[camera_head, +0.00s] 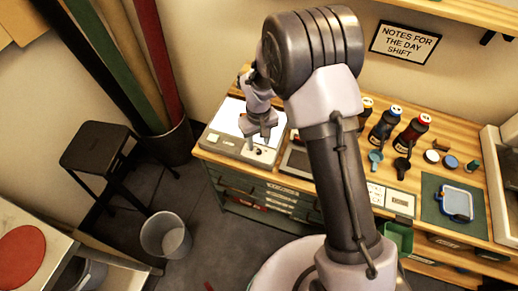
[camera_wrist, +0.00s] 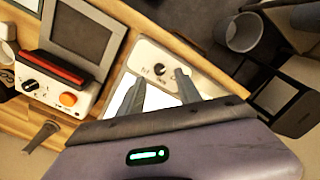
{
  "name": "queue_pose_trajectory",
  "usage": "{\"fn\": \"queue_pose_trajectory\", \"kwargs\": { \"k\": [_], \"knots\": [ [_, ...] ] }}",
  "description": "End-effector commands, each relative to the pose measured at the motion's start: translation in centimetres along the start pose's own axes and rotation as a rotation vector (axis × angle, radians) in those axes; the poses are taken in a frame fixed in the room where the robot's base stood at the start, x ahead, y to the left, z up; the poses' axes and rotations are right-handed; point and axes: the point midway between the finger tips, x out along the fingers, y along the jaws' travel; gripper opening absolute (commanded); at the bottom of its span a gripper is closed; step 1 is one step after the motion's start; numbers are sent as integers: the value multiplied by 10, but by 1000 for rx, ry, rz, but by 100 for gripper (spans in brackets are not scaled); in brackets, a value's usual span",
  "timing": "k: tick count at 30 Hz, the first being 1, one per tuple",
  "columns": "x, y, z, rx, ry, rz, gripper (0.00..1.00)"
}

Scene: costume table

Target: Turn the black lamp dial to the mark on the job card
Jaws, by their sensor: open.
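The black lamp dial (camera_wrist: 160,70) is on the cream front strip of a light box with a glowing white panel. The light box (camera_head: 222,141) sits at the left end of the wooden bench in the head view. My gripper (camera_wrist: 159,80) is open, with its two fingers over the panel and their tips near the dial, one toward each side. In the head view my gripper (camera_head: 258,134) hangs over the light box front. I cannot tell whether the fingers touch the dial. Markings beside the dial are too small to read. I cannot identify the job card for certain.
A bin (camera_head: 165,236) stands on the floor.

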Motion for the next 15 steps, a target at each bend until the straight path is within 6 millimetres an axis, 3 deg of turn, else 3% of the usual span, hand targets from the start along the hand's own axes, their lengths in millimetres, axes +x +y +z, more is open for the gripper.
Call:
{"fn": "queue_pose_trajectory", "kwargs": {
  "k": [1, 6, 15],
  "knots": [
    [13, 0, 1, 1, -2, -1, 41],
    [34, 0, 0, 0, -1, 0, 41],
    [40, 0, 0, 0, 0, 0, 41]
  ]
}}
